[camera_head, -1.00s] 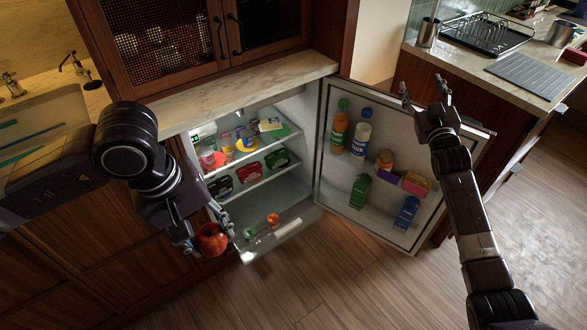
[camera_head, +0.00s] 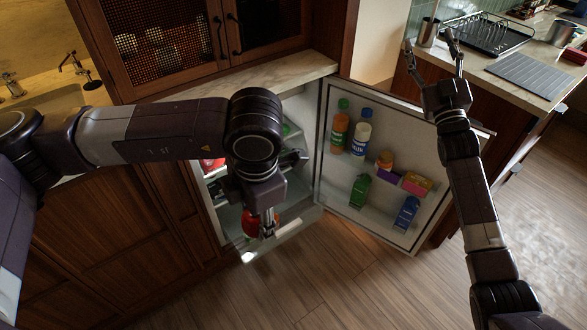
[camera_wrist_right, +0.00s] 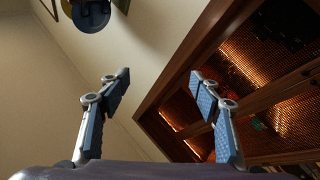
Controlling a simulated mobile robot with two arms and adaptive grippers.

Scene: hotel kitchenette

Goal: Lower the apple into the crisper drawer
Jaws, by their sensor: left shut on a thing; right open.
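My left gripper (camera_head: 264,222) is shut on the red apple (camera_head: 249,224), which shows at the left of the fingers. It holds the apple over the area of the crisper drawer (camera_head: 292,231), the clear pulled-out drawer at the bottom of the fridge. My left wrist and gripper hide most of the drawer's inside, and I cannot tell how high the apple is above its rim. My right gripper (camera_head: 430,45) is open and empty, raised above the fridge door. Its two spread fingers show in the right wrist view (camera_wrist_right: 160,90) with nothing between them.
The fridge door (camera_head: 318,193) stands open at the right, with bottles and cartons on its shelves. My left arm covers much of the fridge shelves. The marble counter (camera_head: 310,68) lies above the fridge. The wooden floor (camera_head: 330,280) in front is clear.

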